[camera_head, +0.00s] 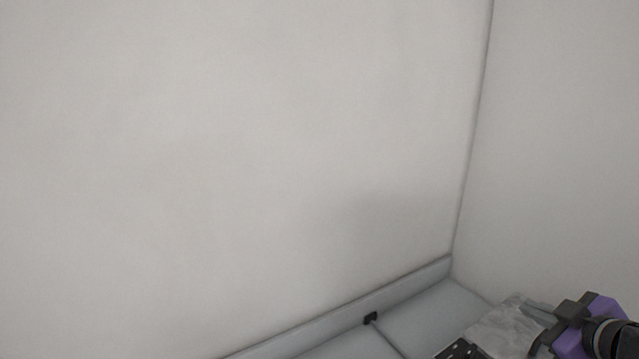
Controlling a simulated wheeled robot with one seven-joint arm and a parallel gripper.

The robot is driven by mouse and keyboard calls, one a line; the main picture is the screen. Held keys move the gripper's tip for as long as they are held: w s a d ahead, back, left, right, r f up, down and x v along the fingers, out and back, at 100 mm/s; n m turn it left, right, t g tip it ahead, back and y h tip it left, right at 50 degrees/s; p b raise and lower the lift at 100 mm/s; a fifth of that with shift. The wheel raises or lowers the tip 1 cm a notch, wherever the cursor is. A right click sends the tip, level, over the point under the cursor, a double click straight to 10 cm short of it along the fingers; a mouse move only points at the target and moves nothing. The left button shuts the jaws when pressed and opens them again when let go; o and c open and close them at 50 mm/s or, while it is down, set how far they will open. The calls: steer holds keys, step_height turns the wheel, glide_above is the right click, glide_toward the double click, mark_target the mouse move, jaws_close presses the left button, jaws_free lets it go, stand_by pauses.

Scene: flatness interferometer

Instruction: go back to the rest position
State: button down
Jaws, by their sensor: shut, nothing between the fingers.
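A purple and black device (573,343) with a dark ringed round part is cut off at the lower right corner.
A pale wall (230,150) fills most of the view and meets another wall (565,150) at the right. Below lies a grey bench top (435,305) with a raised back edge, a small black fitting (370,318), a grey marbled slab (510,325) and a black dotted part (462,350).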

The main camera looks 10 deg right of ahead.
steer(key=s+a+f+m+t+b, duration=0.1)
steer(key=s+a+f+m, duration=0.1)
steer(key=s+a+f, duration=0.3)
steer(key=s+a+f+m+y+b, duration=0.1)
steer(key=s+a+f, duration=0.3)
steer(key=s+a, duration=0.8)
steer(key=s+a+f+m+t+y+b, duration=0.1)
steer(key=s+a+f+m, duration=0.1)
steer(key=s+a+f, duration=0.3)
steer(key=s+a, duration=0.4)
steer(key=s, duration=0.7)
steer(key=shift+s+f+m+t, duration=0.3)
steer(key=shift+s, duration=0.05)
